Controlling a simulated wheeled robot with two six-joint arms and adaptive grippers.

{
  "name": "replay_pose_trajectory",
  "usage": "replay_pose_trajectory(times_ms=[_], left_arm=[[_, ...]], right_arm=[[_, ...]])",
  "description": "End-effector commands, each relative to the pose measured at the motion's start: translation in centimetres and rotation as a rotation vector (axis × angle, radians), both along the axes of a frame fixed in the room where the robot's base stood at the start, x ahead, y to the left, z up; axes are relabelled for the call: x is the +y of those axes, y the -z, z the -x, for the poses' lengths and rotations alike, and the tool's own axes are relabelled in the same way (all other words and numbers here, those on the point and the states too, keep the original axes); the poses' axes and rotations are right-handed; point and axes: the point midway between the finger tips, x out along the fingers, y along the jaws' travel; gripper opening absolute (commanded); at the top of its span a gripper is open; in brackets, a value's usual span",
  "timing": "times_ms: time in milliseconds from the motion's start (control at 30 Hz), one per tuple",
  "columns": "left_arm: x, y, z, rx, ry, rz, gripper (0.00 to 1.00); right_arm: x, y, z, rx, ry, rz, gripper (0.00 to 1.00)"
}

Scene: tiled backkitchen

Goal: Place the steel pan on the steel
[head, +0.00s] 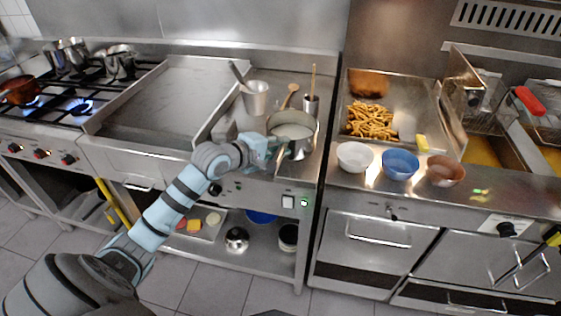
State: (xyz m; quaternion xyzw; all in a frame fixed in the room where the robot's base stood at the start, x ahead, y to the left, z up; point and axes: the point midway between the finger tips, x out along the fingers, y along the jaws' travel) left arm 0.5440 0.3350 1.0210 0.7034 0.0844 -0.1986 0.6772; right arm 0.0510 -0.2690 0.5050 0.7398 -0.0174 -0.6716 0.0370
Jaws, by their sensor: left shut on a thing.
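The steel pan (292,131) is round with a pale inside and shows on the steel counter section (228,122) right of the griddle. Its handle (279,163) points towards the front edge. My left gripper (276,150) is shut on the pan at its near left side, and the fingers are partly hidden by the wrist. I cannot tell whether the pan's base touches the steel. My right gripper is not in view.
A steel pot (256,98) with a utensil and a utensil holder (311,105) stand close behind the pan. White (355,157), blue (400,165) and brown (445,171) bowls stand to the right. Burners with blue flames (80,107) are at the far left.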

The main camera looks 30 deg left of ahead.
Motion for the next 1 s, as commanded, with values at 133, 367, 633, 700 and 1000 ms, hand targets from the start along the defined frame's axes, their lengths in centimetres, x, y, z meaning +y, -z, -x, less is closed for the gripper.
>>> replay_pose_trajectory(times_ms=[133, 367, 633, 700, 1000], left_arm=[[-0.1, 2.2, 0.0, -0.003, 0.001, 0.002, 0.00], [0.0, 4.1, 0.0, -0.005, 0.000, 0.000, 0.00], [0.0, 4.2, 0.1, 0.001, 0.000, 0.001, 0.39], [0.0, 4.2, 0.1, 0.001, 0.000, 0.001, 0.39], [0.3, 3.8, 0.8, 0.000, -0.002, -0.003, 0.39]], right_arm=[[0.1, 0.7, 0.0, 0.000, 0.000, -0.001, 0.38], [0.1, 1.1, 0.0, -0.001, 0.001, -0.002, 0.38], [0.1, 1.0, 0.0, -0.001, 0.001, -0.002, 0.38], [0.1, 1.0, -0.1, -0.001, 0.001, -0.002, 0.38], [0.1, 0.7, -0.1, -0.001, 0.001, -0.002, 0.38]])
